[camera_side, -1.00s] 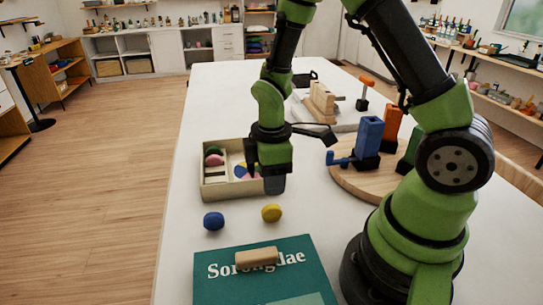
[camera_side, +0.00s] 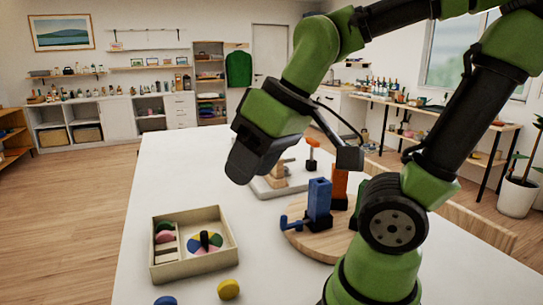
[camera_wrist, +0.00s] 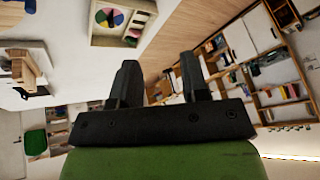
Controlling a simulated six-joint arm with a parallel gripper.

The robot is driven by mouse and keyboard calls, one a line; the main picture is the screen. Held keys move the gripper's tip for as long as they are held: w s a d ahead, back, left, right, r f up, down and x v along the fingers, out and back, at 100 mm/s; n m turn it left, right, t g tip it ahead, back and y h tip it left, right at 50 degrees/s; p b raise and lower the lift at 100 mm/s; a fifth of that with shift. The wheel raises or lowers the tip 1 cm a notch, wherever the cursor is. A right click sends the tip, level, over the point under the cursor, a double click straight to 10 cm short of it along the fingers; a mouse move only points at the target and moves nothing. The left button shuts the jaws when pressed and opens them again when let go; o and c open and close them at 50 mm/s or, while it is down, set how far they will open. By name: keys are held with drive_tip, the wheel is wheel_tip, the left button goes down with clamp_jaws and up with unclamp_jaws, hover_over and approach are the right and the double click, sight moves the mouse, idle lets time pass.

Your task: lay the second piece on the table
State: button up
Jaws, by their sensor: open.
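My gripper (camera_wrist: 158,78) is open and empty, with its two dark fingers apart in the wrist view. In the side view its dark end (camera_side: 256,153) is raised well above the table (camera_side: 150,200). A yellow round piece (camera_side: 228,289) and a blue round piece (camera_side: 166,301) lie on the table, in front of the beige tray (camera_side: 200,265). The blue one is cut by the picture's lower edge. The tray holds a multicoloured wheel (camera_side: 193,245) with a dark knob, and pink (camera_side: 165,237) and green pieces in its left compartments. The tray also shows in the wrist view (camera_wrist: 113,42).
A round wooden board (camera_side: 318,244) bears a blue upright block (camera_side: 319,198) and an orange one (camera_side: 339,186), right of the tray. A pale board with wooden blocks (camera_side: 277,177) stands behind. The table's left side is clear.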

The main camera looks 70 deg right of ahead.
drive_tip(key=s+m, duration=0.1)
drive_tip(key=s+r+m+t, duration=0.1)
drive_tip(key=s+a, duration=0.1)
drive_tip(key=shift+s+r+m+t+y, duration=0.15)
drive_tip(key=shift+r+m+t+y, duration=0.15)
drive_tip(key=shift+r+m, duration=0.1)
